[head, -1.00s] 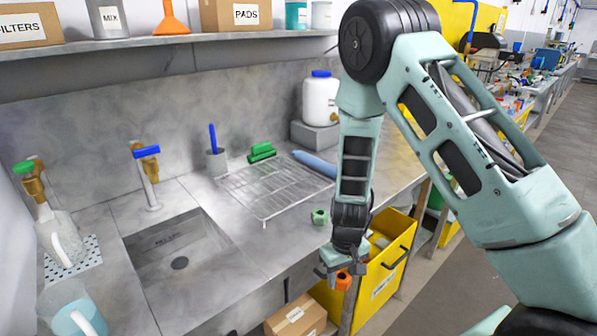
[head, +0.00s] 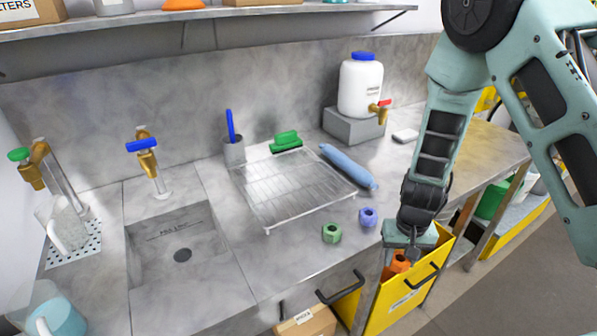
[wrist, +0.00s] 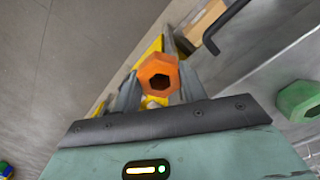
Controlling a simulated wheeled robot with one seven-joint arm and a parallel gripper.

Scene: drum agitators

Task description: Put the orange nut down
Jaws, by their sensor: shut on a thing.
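The orange nut (head: 400,262) is a hexagonal piece with a round hole. My gripper (head: 408,258) is shut on it, and it is held off the counter, past the front edge and over the yellow drawer. In the wrist view the orange nut (wrist: 158,74) sits between the two fingers of my gripper (wrist: 157,88). A green nut (head: 332,233) and a purple nut (head: 368,217) stand on the counter to the left of my gripper. The green nut also shows at the right edge of the wrist view (wrist: 300,100).
The yellow drawer (head: 400,312) stands open below my gripper. A wire rack (head: 290,190), a blue roll (head: 348,167) and a green brush (head: 285,142) lie behind the nuts. A white jug (head: 360,88) stands on a grey block. The sink (head: 180,250) is at left. Bare counter surrounds the nuts.

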